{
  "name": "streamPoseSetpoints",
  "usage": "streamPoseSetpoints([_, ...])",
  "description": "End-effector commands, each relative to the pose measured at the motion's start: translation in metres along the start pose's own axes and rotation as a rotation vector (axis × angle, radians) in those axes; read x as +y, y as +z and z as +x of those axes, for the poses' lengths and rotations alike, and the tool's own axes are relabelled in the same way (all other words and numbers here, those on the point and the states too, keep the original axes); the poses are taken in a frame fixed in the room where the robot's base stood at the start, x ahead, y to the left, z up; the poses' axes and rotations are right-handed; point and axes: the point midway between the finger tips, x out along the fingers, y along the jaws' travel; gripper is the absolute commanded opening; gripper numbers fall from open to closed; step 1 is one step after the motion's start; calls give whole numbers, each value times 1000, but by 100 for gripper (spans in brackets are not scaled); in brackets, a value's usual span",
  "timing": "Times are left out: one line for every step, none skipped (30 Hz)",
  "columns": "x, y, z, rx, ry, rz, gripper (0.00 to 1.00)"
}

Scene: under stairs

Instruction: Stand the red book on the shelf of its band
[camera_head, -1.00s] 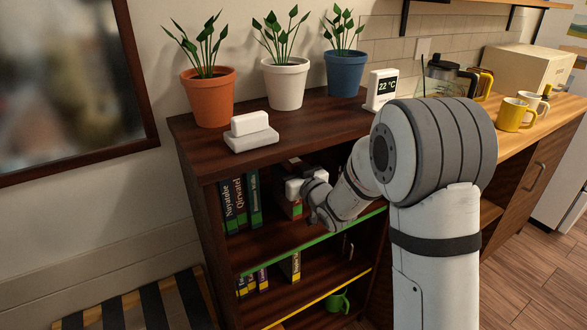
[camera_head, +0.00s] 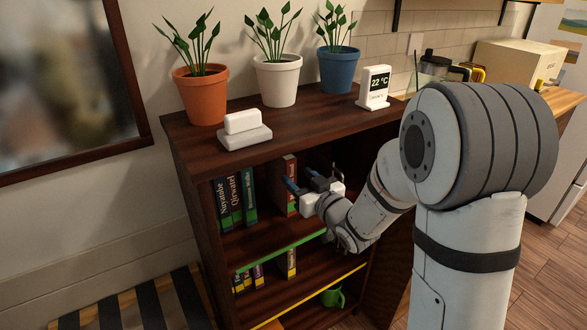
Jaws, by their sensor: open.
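A reddish-brown book (camera_head: 290,172) stands roughly upright on the upper shelf of the bookcase, apart from the green books on its left. A green band (camera_head: 284,252) runs along this shelf's front edge, and a yellow band (camera_head: 310,300) along the lower shelf's. No red band is visible. My gripper (camera_head: 299,178) is open at the upper shelf, just right of and in front of the reddish book. One finger overlaps the book in the view; I cannot tell whether they touch. My arm hides the bookcase's right part.
Small books (camera_head: 246,279), another book (camera_head: 291,262) and a green mug (camera_head: 333,297) are below. Potted plants (camera_head: 277,80), a white block on a grey base (camera_head: 243,137) and a thermometer display (camera_head: 375,88) stand on top.

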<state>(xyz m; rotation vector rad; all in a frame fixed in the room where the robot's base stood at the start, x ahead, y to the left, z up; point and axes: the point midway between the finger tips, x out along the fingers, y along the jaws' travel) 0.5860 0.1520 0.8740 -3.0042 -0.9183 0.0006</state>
Motion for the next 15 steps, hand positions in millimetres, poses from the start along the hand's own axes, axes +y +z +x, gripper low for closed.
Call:
streamPoseSetpoints([0, 0, -10, 0, 3, 1, 51])
streamPoseSetpoints([1, 0, -14, 1, 3, 0, 51])
streamPoseSetpoints([1, 0, -20, 0, 2, 0, 51])
streamPoseSetpoints([0, 0, -23, 0, 1, 0, 51])
streamPoseSetpoints([0, 0, -26, 0, 1, 0, 51])
streamPoseSetpoints([0, 0, -30, 0, 1, 0, 51])
streamPoseSetpoints([0, 0, -32, 0, 2, 1, 51])
streamPoseSetpoints([0, 0, -33, 0, 1, 1, 51])
streamPoseSetpoints([0, 0, -34, 1, 1, 1, 51])
streamPoseSetpoints([0, 0, -35, 1, 1, 1, 51])
streamPoseSetpoints([0, 0, -35, 0, 1, 0, 51])
streamPoseSetpoints([1, 0, -36, -4, 4, -1, 51])
streamPoseSetpoints([2, 0, -36, -11, 10, -3, 51])
streamPoseSetpoints([3, 0, -36, -20, 18, -6, 51])
streamPoseSetpoints([6, 1, -38, -43, 36, -11, 51])
